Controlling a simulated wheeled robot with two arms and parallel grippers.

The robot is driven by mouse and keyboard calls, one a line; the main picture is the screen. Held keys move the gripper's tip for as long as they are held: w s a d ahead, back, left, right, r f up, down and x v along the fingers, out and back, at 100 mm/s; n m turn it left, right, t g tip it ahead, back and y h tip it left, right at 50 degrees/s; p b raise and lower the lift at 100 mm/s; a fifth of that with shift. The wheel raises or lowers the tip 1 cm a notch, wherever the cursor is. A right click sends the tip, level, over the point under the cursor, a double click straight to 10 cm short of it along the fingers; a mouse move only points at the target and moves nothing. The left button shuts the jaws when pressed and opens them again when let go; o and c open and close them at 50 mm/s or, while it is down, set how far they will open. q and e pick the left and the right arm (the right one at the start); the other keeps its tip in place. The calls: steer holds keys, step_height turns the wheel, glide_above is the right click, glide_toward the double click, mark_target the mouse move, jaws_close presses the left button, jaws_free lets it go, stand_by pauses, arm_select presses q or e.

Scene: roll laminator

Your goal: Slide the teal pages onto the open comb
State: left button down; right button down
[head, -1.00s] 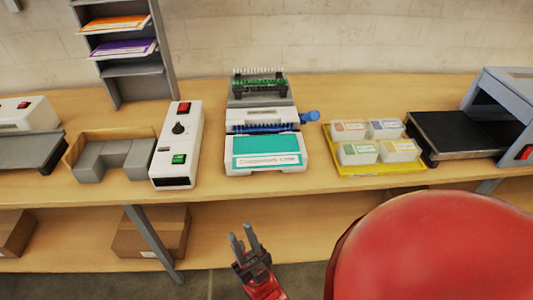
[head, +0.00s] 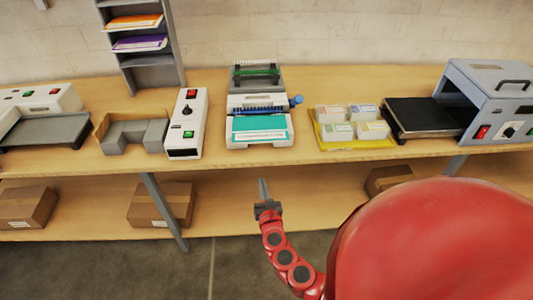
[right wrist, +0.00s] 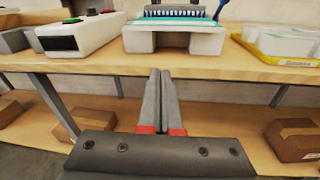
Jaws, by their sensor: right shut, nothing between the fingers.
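The teal pages (head: 260,125) lie flat on the front of the white binding machine (head: 284,141), with a pale printed strip along their near part. A blue toothed comb (head: 258,109) lies across the machine just behind them; its teeth also show in the right wrist view (right wrist: 172,13). I cannot tell whether any page holes are on the teeth. My right gripper (head: 263,187) is shut and empty, in front of the bench edge and below the machine. In the right wrist view its two fingers (right wrist: 160,76) are together, pointing towards the machine. My left gripper is out of view.
A white control box (head: 185,130) stands left of the machine. A yellow tray (head: 350,145) with small boxes stands to its right, beside a laminator (head: 487,105). The bench's front edge lies between my gripper and the machine. Cardboard boxes (head: 161,205) sit on the lower shelf.

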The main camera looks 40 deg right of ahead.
steer(key=w+d+r+h, duration=0.1)
steer(key=w+d+r, duration=0.1)
steer(key=w+d, duration=0.6)
steer(key=shift+w+d+r+h+p, duration=0.15)
steer(key=shift+w+d+h+p, duration=0.15)
steer(key=shift+w, duration=1.45)
